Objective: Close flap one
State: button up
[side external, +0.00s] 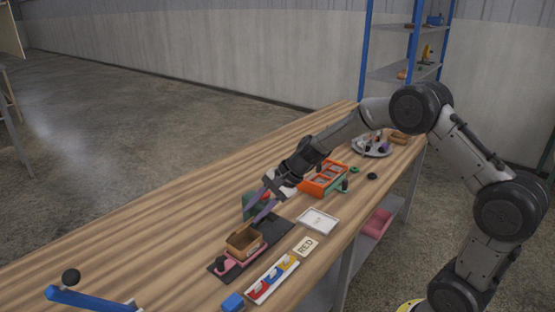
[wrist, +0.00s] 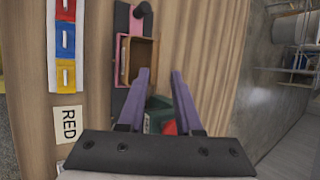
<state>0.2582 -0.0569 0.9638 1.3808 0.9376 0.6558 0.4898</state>
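A small brown cardboard box (side external: 241,243) stands on the dark and pink fixture on the table, and its top looks open. In the wrist view the box (wrist: 141,62) shows its open inside just beyond my fingertips, with a narrow strip along its left side that may be a flap. I cannot tell which flap is flap one. My gripper (side external: 263,211) is above and just behind the box. In the wrist view its two purple fingers (wrist: 160,74) are apart with nothing seen between the tips. The left fingertip overlaps the box's near end in that view; contact is unclear.
A dark green block (side external: 249,203) with a red part stands close behind the fingers. A red, yellow and blue strip (side external: 272,278), a RED card (side external: 305,247), a white tray (side external: 318,221) and an orange bin (side external: 324,179) lie nearby.

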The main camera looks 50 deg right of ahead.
jog(key=v, duration=0.8)
jog(key=s+a+r+n, duration=0.1)
jog(key=s+a+r, duration=0.1)
jog(key=r, duration=0.2)
jog(key=s+a+r+n, duration=0.1)
jog(key=s+a+r, duration=0.1)
jog(key=r, duration=0.3)
jog(key=s+a+r+n+h, duration=0.1)
jog(key=s+a+r+n, duration=0.1)
jog(key=r, duration=0.3)
jog(key=shift+s+a+t, duration=0.4)
jog(key=shift+s+a, duration=0.05)
jog(key=shift+a, duration=0.35)
jog(key=shift+r, duration=0.1)
jog(key=m+y, duration=0.1)
jog(key=m, duration=0.3)
send_over(243, 226)
jog(key=s+d, duration=0.6)
notch_tip(243, 226, down, 15)
jog(key=shift+g, duration=0.3)
jog(key=x, duration=1.3)
jog(key=shift+a+f, duration=0.3)
jog(key=shift+a, duration=0.05)
